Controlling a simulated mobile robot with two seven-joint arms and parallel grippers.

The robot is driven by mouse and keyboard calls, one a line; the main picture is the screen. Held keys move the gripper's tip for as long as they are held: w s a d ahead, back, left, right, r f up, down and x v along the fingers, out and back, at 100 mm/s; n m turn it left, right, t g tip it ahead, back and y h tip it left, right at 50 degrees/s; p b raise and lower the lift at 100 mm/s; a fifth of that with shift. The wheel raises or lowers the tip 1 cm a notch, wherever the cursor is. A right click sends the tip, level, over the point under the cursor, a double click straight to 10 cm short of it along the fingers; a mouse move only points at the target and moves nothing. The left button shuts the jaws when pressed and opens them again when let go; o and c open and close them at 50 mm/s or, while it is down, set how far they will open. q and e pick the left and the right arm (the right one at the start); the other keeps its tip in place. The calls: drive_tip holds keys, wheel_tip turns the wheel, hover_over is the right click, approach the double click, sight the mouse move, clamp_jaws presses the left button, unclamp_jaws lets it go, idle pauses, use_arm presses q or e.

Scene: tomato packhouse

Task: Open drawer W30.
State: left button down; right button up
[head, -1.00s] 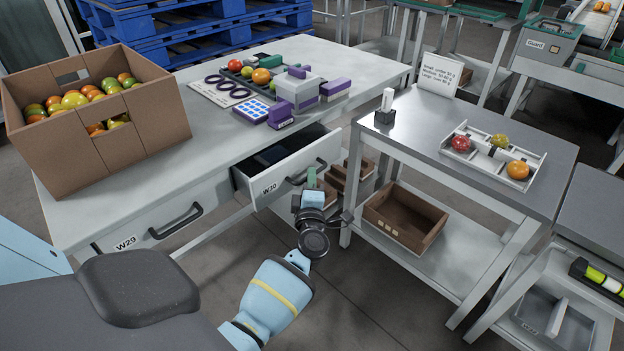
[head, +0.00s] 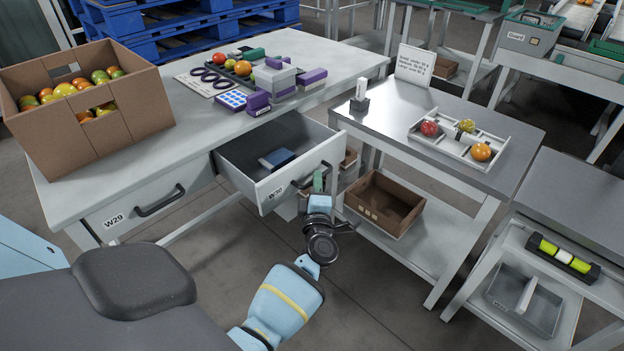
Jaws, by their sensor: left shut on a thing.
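Drawer W30 (head: 262,198) is pulled well out from under the white table, with its label on the left of its front. Its inside shows, and a dark blue box-like thing (head: 278,159) lies on its floor. My left gripper (head: 318,181) is at the dark bar handle (head: 303,183) of this drawer, shut on it. The gripper hides part of the handle, and its fingertips are small in the picture. My right gripper is not in view.
Closed drawer W29 (head: 148,205) is to the left. The white table (head: 190,125) carries a cardboard box (head: 128,125) of tomatoes. A steel table (head: 450,171) stands close on the right, with a brown crate (head: 385,203) on its lower shelf. Floor is clear before the drawer.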

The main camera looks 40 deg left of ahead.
use_arm(q)
drive_tip(key=shift+s+d, duration=0.1)
drive_tip(key=shift+d, duration=0.7)
drive_tip(key=c, duration=1.5)
unclamp_jaws()
drive_tip(key=p+v, duration=0.1)
drive_tip(key=v, duration=0.7)
